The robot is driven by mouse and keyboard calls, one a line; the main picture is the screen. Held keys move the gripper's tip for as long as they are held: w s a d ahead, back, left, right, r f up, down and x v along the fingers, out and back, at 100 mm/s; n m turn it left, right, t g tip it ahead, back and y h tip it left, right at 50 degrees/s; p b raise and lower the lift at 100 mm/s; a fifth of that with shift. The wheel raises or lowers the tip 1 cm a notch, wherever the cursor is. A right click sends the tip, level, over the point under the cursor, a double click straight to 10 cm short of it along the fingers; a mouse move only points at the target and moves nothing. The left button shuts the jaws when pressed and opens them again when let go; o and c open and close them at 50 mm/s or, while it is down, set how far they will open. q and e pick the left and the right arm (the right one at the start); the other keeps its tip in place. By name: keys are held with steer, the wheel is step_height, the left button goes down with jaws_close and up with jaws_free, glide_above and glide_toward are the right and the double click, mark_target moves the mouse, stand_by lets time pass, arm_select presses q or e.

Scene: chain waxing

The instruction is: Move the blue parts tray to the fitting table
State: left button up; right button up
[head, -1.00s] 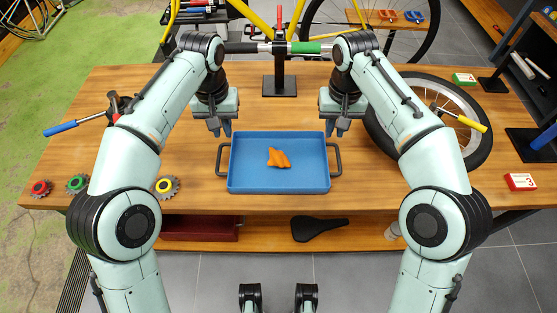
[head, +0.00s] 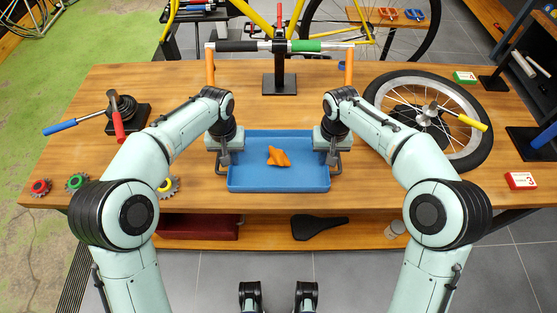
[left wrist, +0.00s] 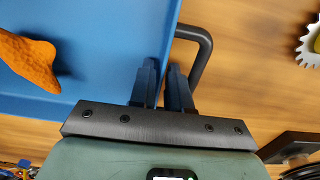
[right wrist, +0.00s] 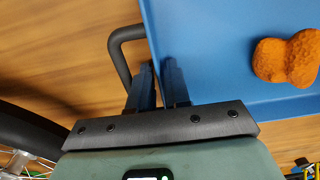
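The blue parts tray (head: 245,180) sits on the wooden table with an orange lumpy part (head: 279,157) in it. My left gripper (head: 224,158) is down at the tray's left handle (left wrist: 205,45). My right gripper (head: 333,158) is down at its right handle (right wrist: 118,50). In each wrist view a narrow gap shows between the two fingers, one beside the handle and one over the tray's side. The fingers hide the near part of each handle, so whether they grip it cannot be told. The fitting table cannot be identified for certain.
A spoked wheel (head: 378,95) lies to the right of the tray. A stand (head: 279,84) with a horizontal bar is behind it. A black-based tool with red and blue handles (head: 122,105) and several small gears (head: 77,181) are at left. A red box (head: 520,181) lies at far right.

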arm_select(q)
jaws_close()
arm_select(e)
jaws_close()
arm_select(q)
steer(key=shift+r, duration=0.15)
arm_select(e)
steer(key=shift+r, duration=0.15)
